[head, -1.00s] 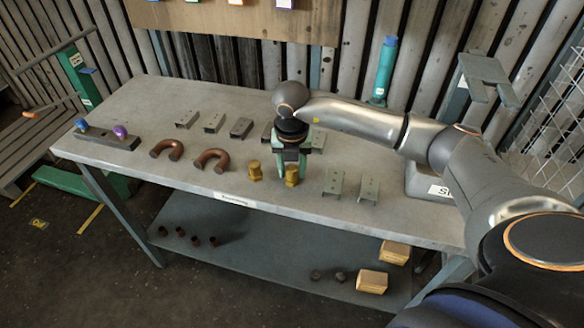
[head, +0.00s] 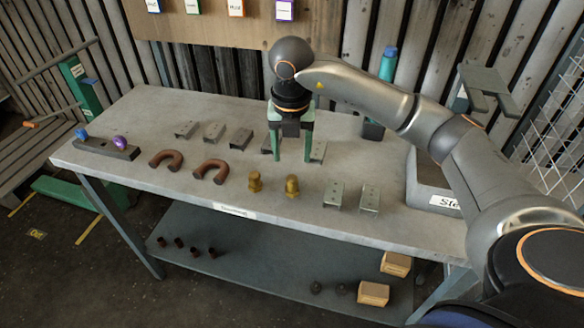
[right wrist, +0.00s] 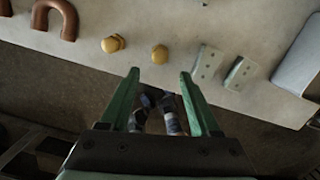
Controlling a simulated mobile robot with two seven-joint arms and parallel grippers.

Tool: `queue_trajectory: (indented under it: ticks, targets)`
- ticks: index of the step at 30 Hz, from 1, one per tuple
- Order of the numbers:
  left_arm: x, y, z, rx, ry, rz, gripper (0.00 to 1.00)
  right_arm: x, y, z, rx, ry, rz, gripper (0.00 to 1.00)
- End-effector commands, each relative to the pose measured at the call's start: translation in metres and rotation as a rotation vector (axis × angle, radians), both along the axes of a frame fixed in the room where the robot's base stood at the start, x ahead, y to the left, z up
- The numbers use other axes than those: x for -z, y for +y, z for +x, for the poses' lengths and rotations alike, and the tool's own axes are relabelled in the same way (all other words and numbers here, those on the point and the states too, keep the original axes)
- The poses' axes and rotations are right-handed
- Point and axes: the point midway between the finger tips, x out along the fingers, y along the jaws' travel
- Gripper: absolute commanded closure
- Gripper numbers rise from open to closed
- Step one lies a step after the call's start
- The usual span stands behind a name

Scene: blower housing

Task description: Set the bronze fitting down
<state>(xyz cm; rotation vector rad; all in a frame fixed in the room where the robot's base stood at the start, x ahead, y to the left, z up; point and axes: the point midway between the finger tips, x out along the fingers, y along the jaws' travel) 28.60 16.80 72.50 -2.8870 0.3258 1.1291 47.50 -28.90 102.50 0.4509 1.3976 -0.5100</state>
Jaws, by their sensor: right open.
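Two bronze fittings stand upright on the grey workbench (head: 330,222), side by side near its front edge: a left one (head: 255,181) and a right one (head: 292,186). They also show in the right wrist view, the left one (right wrist: 113,43) and the right one (right wrist: 160,54). My right gripper (head: 293,157) is open and empty, raised above the bench behind the right fitting and apart from it. In the right wrist view its two green fingers (right wrist: 159,74) are spread wide with nothing between them. My left gripper is out of view.
Two brown U-bends (head: 211,171) lie left of the fittings, and two grey brackets (head: 334,195) lie right. Several more brackets (head: 214,132) form a row behind. A grey bin (head: 432,185) stands at the right end, near a green bottle (head: 388,64).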

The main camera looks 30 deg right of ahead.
Motion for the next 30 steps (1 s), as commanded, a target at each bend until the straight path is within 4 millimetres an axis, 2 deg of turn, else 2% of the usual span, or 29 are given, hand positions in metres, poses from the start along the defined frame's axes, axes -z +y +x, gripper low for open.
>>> queue_trajectory:
  ticks: [5, 8, 11, 14, 15, 18, 21, 22, 24, 26, 28, 30]
  targets:
    - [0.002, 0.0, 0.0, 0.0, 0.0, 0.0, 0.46, -0.019, 0.002, -0.002, -0.002, 0.0, 0.001, 0.37]
    - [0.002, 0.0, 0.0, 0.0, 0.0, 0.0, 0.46, -0.014, 0.015, -0.005, -0.039, 0.015, 0.045, 0.37]
    - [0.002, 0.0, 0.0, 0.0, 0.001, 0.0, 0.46, 0.009, 0.056, -0.013, -0.149, 0.051, 0.191, 0.37]
    - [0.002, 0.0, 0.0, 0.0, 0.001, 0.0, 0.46, 0.035, 0.124, -0.035, -0.295, 0.093, 0.465, 0.37]
    - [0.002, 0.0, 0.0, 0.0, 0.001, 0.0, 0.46, 0.04, 0.154, -0.046, -0.344, 0.102, 0.6, 0.37]
    - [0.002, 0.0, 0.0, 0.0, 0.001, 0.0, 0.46, 0.037, 0.22, -0.072, -0.403, 0.1, 0.951, 0.37]
    - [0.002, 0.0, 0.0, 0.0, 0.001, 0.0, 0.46, 0.018, 0.265, -0.088, -0.362, 0.063, 1.292, 0.37]
    - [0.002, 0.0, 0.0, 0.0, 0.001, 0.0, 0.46, 0.011, 0.273, -0.089, -0.329, 0.043, 1.387, 0.37]
    - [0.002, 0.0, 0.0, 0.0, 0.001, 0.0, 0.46, -0.005, 0.286, -0.087, -0.217, -0.01, 1.596, 0.37]
    - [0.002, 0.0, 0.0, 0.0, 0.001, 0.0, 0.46, -0.014, 0.288, -0.079, -0.081, -0.067, 1.75, 0.37]
    - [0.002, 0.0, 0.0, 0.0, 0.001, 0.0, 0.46, -0.016, 0.28, -0.065, 0.122, -0.138, 1.891, 0.37]
    - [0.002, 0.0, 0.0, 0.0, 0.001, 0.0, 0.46, -0.006, 0.264, -0.049, 0.361, -0.213, 1.982, 0.37]
